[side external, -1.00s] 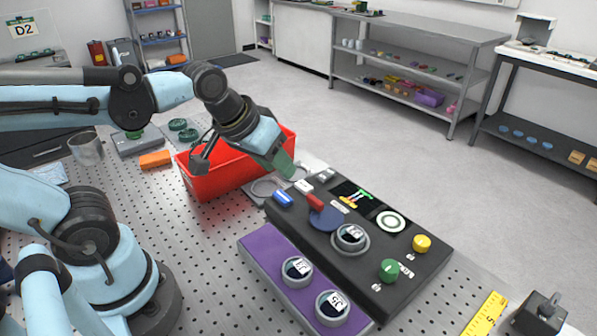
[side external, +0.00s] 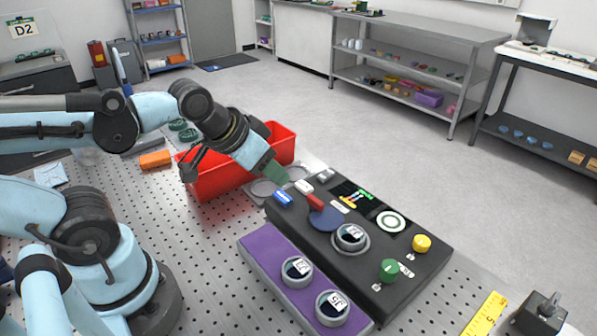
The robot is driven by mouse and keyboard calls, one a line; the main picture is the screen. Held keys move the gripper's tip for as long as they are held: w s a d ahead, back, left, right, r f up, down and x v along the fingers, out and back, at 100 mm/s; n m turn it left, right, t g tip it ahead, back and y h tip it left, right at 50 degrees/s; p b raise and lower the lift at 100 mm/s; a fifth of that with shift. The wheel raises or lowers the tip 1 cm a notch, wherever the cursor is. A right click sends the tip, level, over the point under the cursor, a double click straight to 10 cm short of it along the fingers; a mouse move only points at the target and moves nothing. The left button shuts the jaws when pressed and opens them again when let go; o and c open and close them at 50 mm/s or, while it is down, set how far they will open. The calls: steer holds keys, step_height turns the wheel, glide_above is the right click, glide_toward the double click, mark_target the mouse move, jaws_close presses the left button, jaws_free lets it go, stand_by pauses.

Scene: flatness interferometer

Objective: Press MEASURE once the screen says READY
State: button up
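The black instrument (side external: 345,272) stands on the perforated table at centre right. I cannot read which control is MEASURE. A red lever (side external: 314,202), a green knob (side external: 389,270) and a yellow knob (side external: 422,243) are also on top. My gripper (side external: 276,174) points down, its green tip just above and behind the blue and white buttons, apparently apart from them. Its finger opening cannot be made out.
A red bin (side external: 215,179) stands behind my gripper. A purple block (side external: 262,262) with two round parts lies along the instrument's front. An orange block (side external: 155,160) lies at the left. A yellow tape (side external: 487,312) and a dark metal fixture (side external: 540,315) are at the lower right.

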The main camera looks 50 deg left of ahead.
jaws_close()
stand_by(1.8)
